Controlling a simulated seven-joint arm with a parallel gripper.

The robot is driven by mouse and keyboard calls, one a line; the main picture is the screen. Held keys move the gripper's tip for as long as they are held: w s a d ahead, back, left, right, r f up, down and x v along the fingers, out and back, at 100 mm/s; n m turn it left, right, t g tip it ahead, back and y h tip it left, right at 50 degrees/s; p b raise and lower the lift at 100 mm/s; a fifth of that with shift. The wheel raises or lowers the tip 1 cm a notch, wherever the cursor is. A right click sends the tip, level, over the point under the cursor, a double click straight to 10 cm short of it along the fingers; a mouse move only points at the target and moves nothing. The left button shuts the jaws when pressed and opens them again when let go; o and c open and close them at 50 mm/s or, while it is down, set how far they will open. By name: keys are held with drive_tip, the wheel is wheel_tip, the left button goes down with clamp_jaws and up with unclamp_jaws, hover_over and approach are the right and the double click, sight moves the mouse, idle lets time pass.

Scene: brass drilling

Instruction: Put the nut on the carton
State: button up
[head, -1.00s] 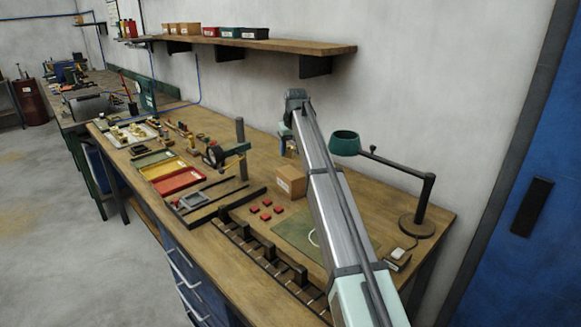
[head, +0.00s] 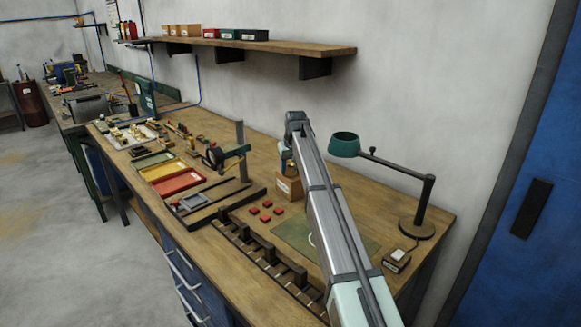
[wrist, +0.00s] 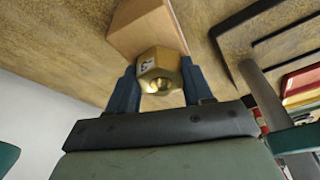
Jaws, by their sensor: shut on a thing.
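The brass hex nut (wrist: 160,64) is between the two dark blue fingers of my gripper (wrist: 158,75) in the wrist view, with its threaded hole and a small marked label showing. My gripper is shut on it. The cardboard carton (wrist: 140,28) is just beyond the nut in that view; whether they touch I cannot tell. In the head view the carton (head: 289,188) stands on the bench, partly covered by my arm. My gripper is at the carton there, mostly hidden by my arm, and the nut cannot be made out.
A green lamp (head: 344,145) stands to the right of the carton. A drill stand (head: 241,150) is to its left, and red blocks (head: 266,209) lie in front. A green mat (head: 291,231) lies nearby. A shelf (head: 270,44) with bins is on the wall above.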

drive_tip(key=o, duration=1.4)
drive_tip(key=shift+c, duration=0.2)
drive_tip(key=shift+r, duration=0.1)
drive_tip(key=v, duration=1.2)
